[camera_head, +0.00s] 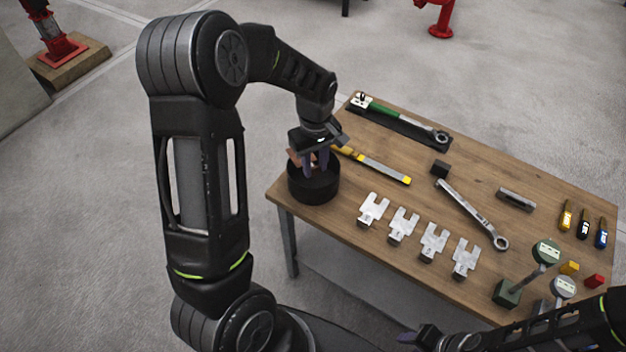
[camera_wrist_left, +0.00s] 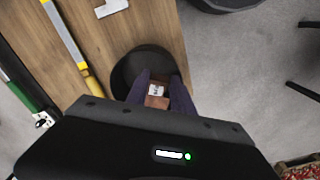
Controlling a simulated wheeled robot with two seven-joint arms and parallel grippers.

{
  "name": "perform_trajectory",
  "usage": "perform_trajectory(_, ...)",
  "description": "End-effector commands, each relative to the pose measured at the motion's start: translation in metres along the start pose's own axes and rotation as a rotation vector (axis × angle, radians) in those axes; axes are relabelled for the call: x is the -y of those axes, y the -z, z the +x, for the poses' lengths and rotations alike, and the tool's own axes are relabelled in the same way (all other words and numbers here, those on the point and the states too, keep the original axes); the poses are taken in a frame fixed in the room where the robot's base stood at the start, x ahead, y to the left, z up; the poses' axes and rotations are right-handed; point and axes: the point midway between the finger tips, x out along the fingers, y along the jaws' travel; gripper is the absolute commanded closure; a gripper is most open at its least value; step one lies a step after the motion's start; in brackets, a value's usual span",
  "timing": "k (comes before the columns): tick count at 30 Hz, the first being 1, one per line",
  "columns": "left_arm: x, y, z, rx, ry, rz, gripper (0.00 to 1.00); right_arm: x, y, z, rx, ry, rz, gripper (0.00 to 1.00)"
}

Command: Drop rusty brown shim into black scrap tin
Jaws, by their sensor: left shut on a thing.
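The black scrap tin (camera_head: 313,187) stands at the left end of the wooden table, and it also shows in the left wrist view (camera_wrist_left: 122,80). My left gripper (camera_head: 316,165) is over the tin, pointing down. It is shut on the rusty brown shim (camera_head: 294,157), which shows between the fingers in the left wrist view (camera_wrist_left: 157,95). The shim is over the tin's opening; I cannot tell how far its lower end reaches in. My right gripper (camera_head: 419,337) is at the bottom of the head view, near the table's front edge; its jaws are too unclear to judge.
Several silver slotted shims (camera_head: 404,225) lie in a row right of the tin.

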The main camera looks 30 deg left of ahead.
Motion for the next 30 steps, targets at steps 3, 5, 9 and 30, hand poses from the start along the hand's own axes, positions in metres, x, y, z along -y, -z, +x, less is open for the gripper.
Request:
perform_trajectory(3,0.0000,0.0001,0.0111,0.000,0.000,0.000,1.00,-0.0032,0.0001,0.0082,-0.001,0.000,0.000,0.64)
perform_trajectory(5,0.0001,0.0001,0.0126,0.000,0.000,0.000,1.00,-0.0035,0.0001,0.0090,-0.001,0.000,0.000,0.64)
perform_trajectory(9,0.0001,0.0001,0.0127,0.000,0.000,-0.001,1.00,-0.0033,0.0002,0.0087,-0.001,0.000,0.000,0.64)
perform_trajectory(30,0.0003,0.0000,0.0125,0.000,0.000,-0.001,0.46,-0.0033,0.0003,0.0085,-0.001,0.000,0.000,0.64)
